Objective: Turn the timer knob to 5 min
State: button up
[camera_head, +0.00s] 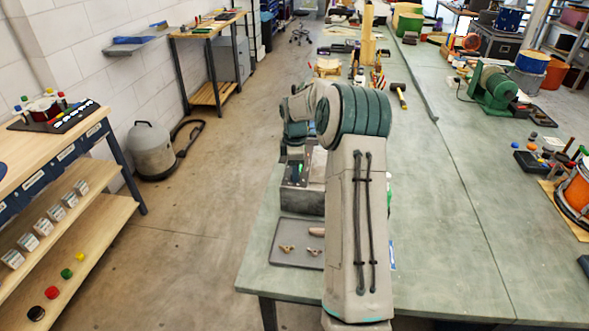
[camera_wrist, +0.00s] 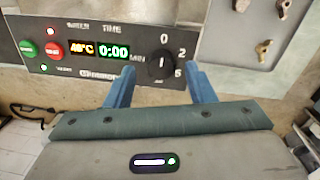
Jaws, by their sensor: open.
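The timer knob (camera_wrist: 161,64) is round and black, on the dark front panel (camera_wrist: 60,32) of a device in the wrist view. The marks 0, 2 and 5 stand around it, with 0 above and 5 at the lower right. A pale line shows on the knob; its exact heading is hard to tell. The time display (camera_wrist: 114,51) reads 0:00. My gripper (camera_wrist: 160,77) is open, with one blue finger on each side of the knob and nothing held. I cannot tell whether the fingers touch it. In the head view my arm partly covers the device (camera_head: 302,190).
A grey tray (camera_head: 284,255) with small brass-coloured parts lies beside the device and also shows in the wrist view (camera_wrist: 238,42). Red and green buttons (camera_wrist: 40,49) sit left on the panel.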

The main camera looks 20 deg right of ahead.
jog(key=shift+f, duration=0.65)
jog(key=c, duration=1)
